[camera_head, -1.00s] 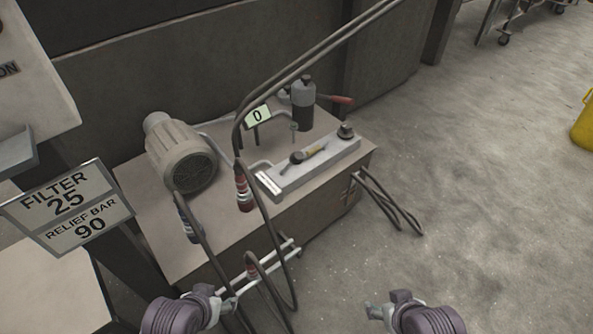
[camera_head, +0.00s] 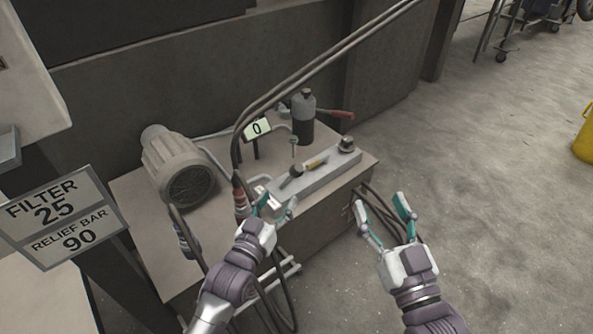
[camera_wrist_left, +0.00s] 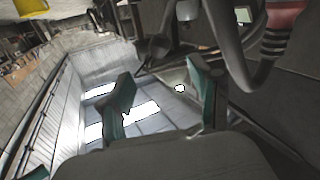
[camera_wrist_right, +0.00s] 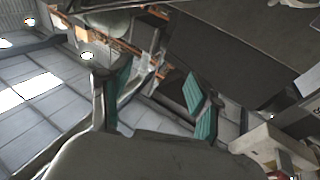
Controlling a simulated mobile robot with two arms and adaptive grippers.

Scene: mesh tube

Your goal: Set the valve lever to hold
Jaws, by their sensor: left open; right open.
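A grey valve block (camera_head: 322,172) lies along the front right of the bench top. It carries a dark knob, a small yellow bar (camera_head: 316,161), which may be the lever, and a second round knob (camera_head: 346,144). I cannot read any hold mark. A red-handled lever (camera_head: 342,114) sticks out right beside a dark cylinder (camera_head: 303,118). My left gripper (camera_head: 276,203) is open and empty at the block's near left end, partly covering it; whether it touches is unclear. My right gripper (camera_head: 382,207) is open and empty, right of the bench's front corner. Both also show open in their wrist views.
A motor (camera_head: 180,170) stands on the bench's left. Dark hoses with a red-banded coupling (camera_head: 240,195) run down near my left gripper. A display (camera_head: 257,128) reads 0. A sign (camera_head: 62,217) reads FILTER 25, RELIEF BAR 90.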

